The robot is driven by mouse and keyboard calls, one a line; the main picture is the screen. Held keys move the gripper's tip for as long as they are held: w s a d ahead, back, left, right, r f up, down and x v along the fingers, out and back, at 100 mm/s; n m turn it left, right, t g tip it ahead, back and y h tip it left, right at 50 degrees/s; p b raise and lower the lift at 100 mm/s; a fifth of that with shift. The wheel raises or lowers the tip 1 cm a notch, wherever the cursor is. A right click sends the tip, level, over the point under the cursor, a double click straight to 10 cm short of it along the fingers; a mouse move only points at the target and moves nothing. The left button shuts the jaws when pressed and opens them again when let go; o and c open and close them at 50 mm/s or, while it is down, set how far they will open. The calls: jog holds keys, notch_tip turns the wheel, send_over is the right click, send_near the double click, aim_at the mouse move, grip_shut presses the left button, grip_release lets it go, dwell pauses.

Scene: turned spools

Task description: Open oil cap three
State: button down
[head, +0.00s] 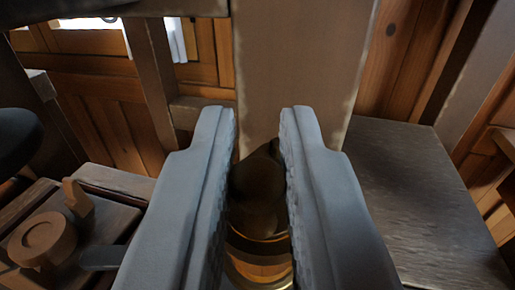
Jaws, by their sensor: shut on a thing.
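My gripper (256,125) reaches forward in the middle of the head view, its two grey-blue ridged fingers on either side of a dark, rounded knob (257,182). It is shut on this knob, which I take to be an oil cap; no number shows on it. Below the knob is a shiny brass ring or collar (258,272). The fingers hide the sides of the knob and collar, so I cannot tell whether the two are joined.
A broad upright post (300,60) stands right behind the knob. A dark flat slab (420,200) lies to the right, its top bare. At left, a round wooden piece (42,238) sits on a wooden frame. A dark rounded thing (15,140) is at the left edge.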

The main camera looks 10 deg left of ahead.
jog(key=shift+d+y, duration=0.15)
jog(key=shift+y, duration=0.15)
jog(key=n+y, duration=0.1)
jog(key=d+n+g+y, duration=0.1)
jog(key=y, duration=0.1)
jog(key=shift+w+n+g+y, duration=0.1)
jog(key=shift+n+g+y, duration=0.2)
jog(key=shift+n, duration=0.1)
jog(key=n+g+y, duration=0.2)
jog(key=y, duration=0.1)
jog(key=d+n+g+y, duration=0.1)
jog(key=shift+w+n+y, duration=0.25)
jog(key=shift+n+y, duration=0.05)
jog(key=shift+w+d+n+g+y, duration=0.3)
jog(key=shift+n+g+y, duration=0.55)
jog(key=shift+n+g, duration=0.8)
jog(key=shift+w+d+n+g+y, duration=0.3)
jog(key=shift+n+g+y, duration=0.65)
jog(key=shift+g, duration=1.2)
jog(key=shift+w+d+n+g+y, duration=0.3)
jog(key=shift+n+g+y, duration=0.5)
jog(key=shift+n+g, duration=0.85)
jog(key=shift+w+a+g, duration=0.1)
jog(key=shift+g, duration=0.45)
jog(key=c, duration=1.5)
grip_release()
jog(key=shift+o, duration=0.2)
